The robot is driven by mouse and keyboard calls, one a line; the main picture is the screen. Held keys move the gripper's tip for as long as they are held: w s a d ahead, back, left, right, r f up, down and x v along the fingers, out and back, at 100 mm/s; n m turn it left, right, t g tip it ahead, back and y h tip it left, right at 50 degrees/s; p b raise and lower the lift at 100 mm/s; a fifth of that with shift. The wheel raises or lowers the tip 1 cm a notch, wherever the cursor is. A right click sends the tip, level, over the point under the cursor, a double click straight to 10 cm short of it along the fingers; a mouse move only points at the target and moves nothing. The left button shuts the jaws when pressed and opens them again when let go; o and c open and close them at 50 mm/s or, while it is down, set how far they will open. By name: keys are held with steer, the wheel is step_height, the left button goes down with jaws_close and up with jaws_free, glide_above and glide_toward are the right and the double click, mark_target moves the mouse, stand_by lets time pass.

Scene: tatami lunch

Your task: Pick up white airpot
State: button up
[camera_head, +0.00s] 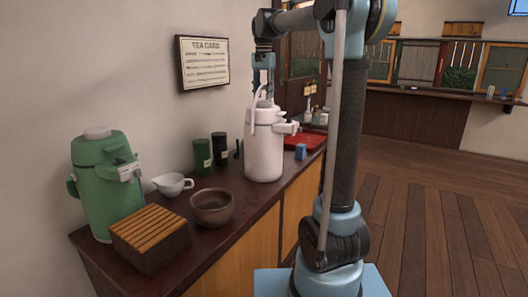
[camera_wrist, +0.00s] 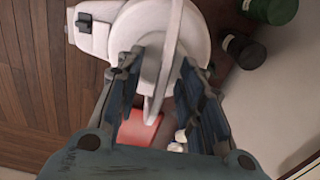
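The white airpot (camera_head: 264,150) stands upright on the dark counter, with its spout to the right and its carry handle raised. My gripper (camera_head: 262,88) points down just above its top, around the upper part of the handle. In the wrist view, the airpot's round lid (camera_wrist: 205,30) fills the upper middle. The handle (camera_wrist: 168,62) runs between the two fingers of my gripper (camera_wrist: 160,68), which are spread apart. Gaps show on both sides of the handle, and the fingers do not appear closed on it.
A green airpot (camera_head: 104,190), slatted wooden box (camera_head: 150,238), brown bowl (camera_head: 211,207), white pitcher (camera_head: 172,185), green canister (camera_head: 203,155) and dark canister (camera_head: 220,149) stand to the left. A red tray (camera_head: 305,140) and small blue object (camera_head: 300,152) lie right. The wall is close behind.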

jaws_close()
